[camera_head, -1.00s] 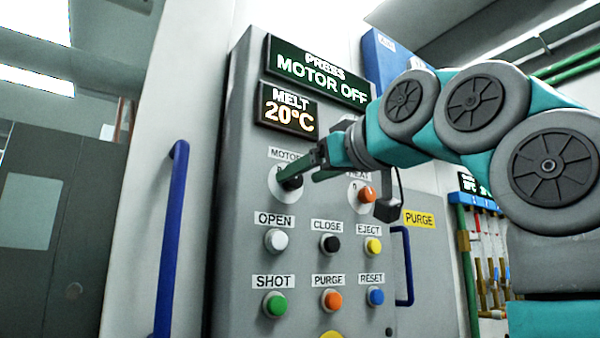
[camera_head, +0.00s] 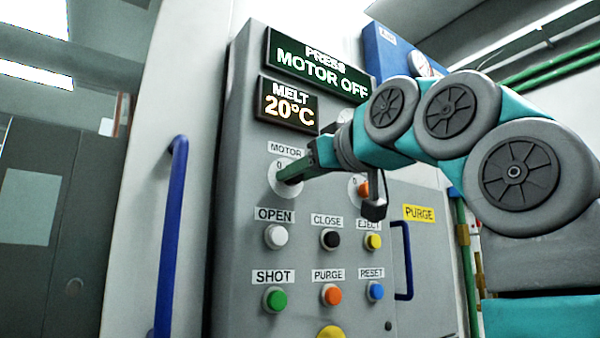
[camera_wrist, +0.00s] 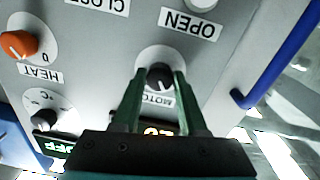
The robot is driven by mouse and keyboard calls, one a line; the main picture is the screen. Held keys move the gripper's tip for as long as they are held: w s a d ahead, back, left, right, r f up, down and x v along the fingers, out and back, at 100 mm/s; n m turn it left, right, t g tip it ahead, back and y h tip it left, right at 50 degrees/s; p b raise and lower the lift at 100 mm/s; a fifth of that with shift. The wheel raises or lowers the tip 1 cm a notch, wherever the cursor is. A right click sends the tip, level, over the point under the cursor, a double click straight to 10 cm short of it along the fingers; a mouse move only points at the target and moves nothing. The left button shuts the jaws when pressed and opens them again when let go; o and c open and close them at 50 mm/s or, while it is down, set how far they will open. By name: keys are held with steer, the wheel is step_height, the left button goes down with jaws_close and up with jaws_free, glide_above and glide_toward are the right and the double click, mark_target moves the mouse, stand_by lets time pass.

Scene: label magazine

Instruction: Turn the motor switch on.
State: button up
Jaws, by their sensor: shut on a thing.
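The motor switch is a black knob on a pale round plate under the MOTOR label (camera_head: 286,149). The knob (camera_wrist: 160,77) shows between my fingertips in the wrist view, with a white mark on it. My gripper (camera_head: 285,177) reaches in from the right at the plate and is shut on the knob; its green fingers hide the knob in the head view. The display above (camera_head: 320,70) reads PRESS MOTOR OFF.
The orange heat knob (camera_wrist: 18,45) is close beside my gripper. Below are several push buttons, among them a white OPEN button (camera_head: 276,236) and a black CLOSE button (camera_head: 330,239). A blue handle (camera_head: 170,240) stands at the left, and another (camera_head: 404,260) at the right.

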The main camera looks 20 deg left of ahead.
jaws_close()
steer(key=shift+f+m, duration=0.1)
steer(key=shift+m, duration=0.4)
stand_by(1.4)
steer(key=shift+r, duration=0.2)
